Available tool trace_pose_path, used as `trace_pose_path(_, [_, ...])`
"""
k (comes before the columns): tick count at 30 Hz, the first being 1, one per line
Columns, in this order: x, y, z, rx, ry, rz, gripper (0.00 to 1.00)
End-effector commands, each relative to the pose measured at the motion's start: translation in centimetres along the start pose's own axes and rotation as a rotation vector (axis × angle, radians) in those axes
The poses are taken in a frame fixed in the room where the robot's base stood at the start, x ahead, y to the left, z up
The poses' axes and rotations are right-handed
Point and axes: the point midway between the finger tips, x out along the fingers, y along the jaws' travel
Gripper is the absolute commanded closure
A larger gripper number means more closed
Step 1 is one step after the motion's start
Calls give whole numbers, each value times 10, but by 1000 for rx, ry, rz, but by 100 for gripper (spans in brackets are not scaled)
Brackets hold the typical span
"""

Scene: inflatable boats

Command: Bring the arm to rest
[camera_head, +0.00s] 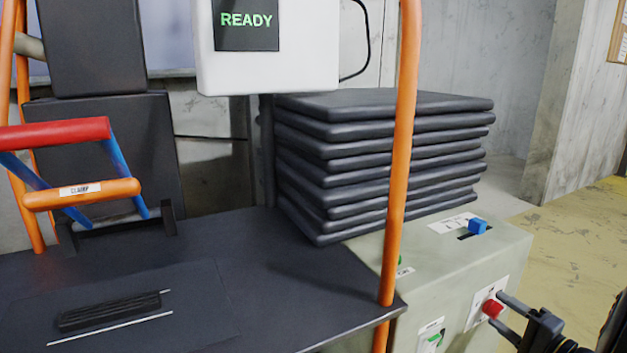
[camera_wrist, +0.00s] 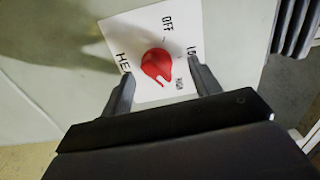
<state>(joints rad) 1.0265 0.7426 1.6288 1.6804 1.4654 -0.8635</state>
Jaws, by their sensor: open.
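My gripper (camera_head: 508,317) is at the lower right in the head view, in front of the grey-green cabinet (camera_head: 440,268). Its two dark fingers are spread around a red rotary knob (camera_head: 492,308) on a white plate. In the wrist view my gripper (camera_wrist: 160,88) is open. The red knob (camera_wrist: 157,66) shows between and just past the fingertips, and I see a gap on both sides of it. The plate (camera_wrist: 120,32) carries printed words, including OFF. Whether either finger touches the knob cannot be told for sure. Only the end of my arm shows at the right edge.
The cabinet top has a blue slider (camera_head: 477,226); a green switch (camera_head: 431,342) is on its front. A stack of dark slabs (camera_head: 385,150), an orange post (camera_head: 401,150), a black table (camera_head: 260,270) and a CLAMP lever (camera_head: 82,193) stand left. A screen (camera_head: 248,22) reads READY. Floor is clear at right.

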Motion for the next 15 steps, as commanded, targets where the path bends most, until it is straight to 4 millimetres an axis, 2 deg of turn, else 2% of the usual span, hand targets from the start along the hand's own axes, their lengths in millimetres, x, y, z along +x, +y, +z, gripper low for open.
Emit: trace_pose_path(15, [0, -2, 2, -449, 0, 0, 41])
